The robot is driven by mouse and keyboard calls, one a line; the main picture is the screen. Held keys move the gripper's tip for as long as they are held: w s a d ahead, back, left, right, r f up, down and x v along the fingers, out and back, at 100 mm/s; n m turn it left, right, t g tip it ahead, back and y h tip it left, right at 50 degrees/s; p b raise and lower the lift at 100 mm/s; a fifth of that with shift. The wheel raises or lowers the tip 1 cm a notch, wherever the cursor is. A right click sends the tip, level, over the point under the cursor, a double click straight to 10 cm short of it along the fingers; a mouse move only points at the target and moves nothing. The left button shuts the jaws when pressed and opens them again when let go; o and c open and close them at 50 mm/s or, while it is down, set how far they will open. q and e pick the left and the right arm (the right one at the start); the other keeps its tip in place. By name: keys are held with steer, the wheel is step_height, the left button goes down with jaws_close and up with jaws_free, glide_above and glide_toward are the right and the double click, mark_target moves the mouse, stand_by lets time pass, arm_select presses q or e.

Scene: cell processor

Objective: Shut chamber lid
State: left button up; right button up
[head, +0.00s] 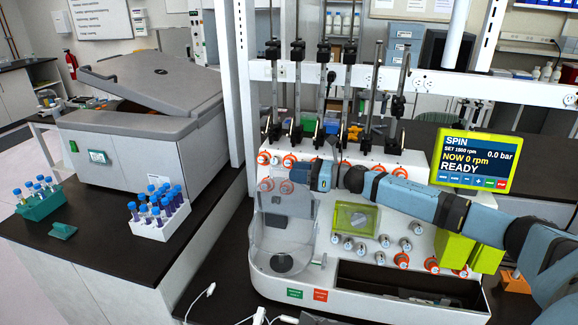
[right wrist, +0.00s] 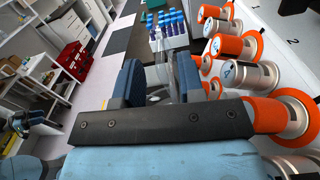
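The white cell processor has a round chamber (head: 283,263) at its front left, with a grey disc in its middle. A see-through panel that looks like the chamber lid (head: 290,203) stands raised behind the chamber, so the chamber is uncovered. My right gripper (head: 318,176) reaches in from the right, at the upper right of this panel. In the right wrist view its two blue fingers (right wrist: 162,82) are apart, and something clear shows between or beyond them. I cannot tell whether they touch it. My left gripper is not in view.
Orange-and-silver knobs (right wrist: 235,47) stand close beside the right gripper. A green-framed screen (head: 472,160) reads READY, 0 rpm. A white rack of blue-capped tubes (head: 158,229) and a grey machine with its lid (head: 160,83) ajar stand left. Cables lie in front.

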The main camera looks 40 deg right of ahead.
steer(key=shift+p+x, duration=0.3)
steer(key=shift+x, duration=0.85)
steer(key=shift+w+a, duration=0.15)
steer(key=shift+w, duration=0.1)
steer(key=shift+c, duration=0.5)
jaws_close()
steer(key=shift+f, duration=0.1)
